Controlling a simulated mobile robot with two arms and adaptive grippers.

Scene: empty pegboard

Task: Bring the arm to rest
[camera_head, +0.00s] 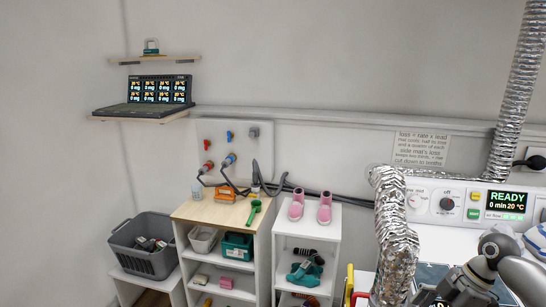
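My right arm enters at the lower right corner. Its dark gripper (436,296) is low in the picture, in front of the white machine (440,216). The gripper is small and cut close to the bottom edge, so I cannot tell whether it is open or shut, and I see nothing clearly held in it. My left arm and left gripper are not in view.
A silver flexible duct (394,240) hangs just left of my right gripper. A wooden-topped shelf (205,212) bears an orange item (227,194) and a green scoop (254,212). Pink shoes (296,206) stand on a white shelf. A grey basket (145,262) stands left.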

